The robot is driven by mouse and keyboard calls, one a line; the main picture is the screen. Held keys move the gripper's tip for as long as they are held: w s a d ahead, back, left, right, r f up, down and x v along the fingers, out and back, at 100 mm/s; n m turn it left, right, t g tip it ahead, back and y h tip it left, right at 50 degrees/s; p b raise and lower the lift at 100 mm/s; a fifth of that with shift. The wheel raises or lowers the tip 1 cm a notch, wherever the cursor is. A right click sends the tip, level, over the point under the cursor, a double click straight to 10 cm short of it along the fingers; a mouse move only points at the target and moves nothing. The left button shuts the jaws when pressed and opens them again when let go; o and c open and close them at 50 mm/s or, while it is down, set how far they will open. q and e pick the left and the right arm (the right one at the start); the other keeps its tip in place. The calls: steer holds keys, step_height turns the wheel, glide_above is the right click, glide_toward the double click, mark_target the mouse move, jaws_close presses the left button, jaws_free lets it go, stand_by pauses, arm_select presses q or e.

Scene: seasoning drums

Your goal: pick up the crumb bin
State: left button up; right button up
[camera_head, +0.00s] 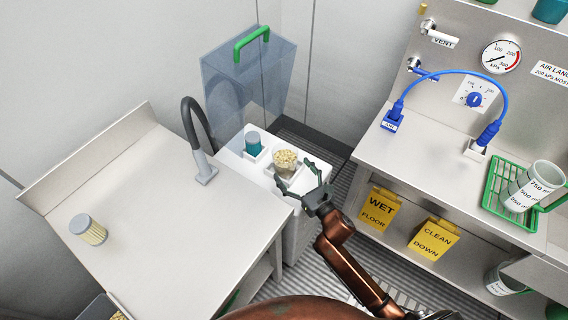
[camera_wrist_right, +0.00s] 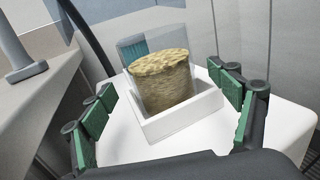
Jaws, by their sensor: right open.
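The crumb bin looks to be the clear container full of pale yellow crumbs (camera_head: 286,163). It stands upright in a square white holder (camera_wrist_right: 180,125) on a white stand (camera_head: 234,160). In the right wrist view the clear bin (camera_wrist_right: 163,78) sits between the fingers, ahead of the palm. My right gripper (camera_head: 296,175) is open and empty, with its green-padded fingers (camera_wrist_right: 167,95) spread to either side. I see no contact with the bin. The holder walls hide the bin's lower part. My left gripper is not in view.
A teal container (camera_head: 253,144) sits in another holder just behind the bin. A bent dark hose (camera_head: 191,112) rises left of the stand, and a clear box with a green handle (camera_head: 240,85) is behind. A steel table (camera_head: 150,210) lies left; a workbench (camera_head: 420,165) lies right.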

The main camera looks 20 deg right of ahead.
mark_target(279, 153)
steer(key=x, duration=0.4)
steer(key=shift+w+f+b, duration=0.15)
steer(key=shift+b, duration=0.25)
steer(key=shift+c, duration=0.3)
steer(key=c, duration=1.3)
steer(key=shift+c, duration=0.4)
steer(key=shift+r, duration=0.25)
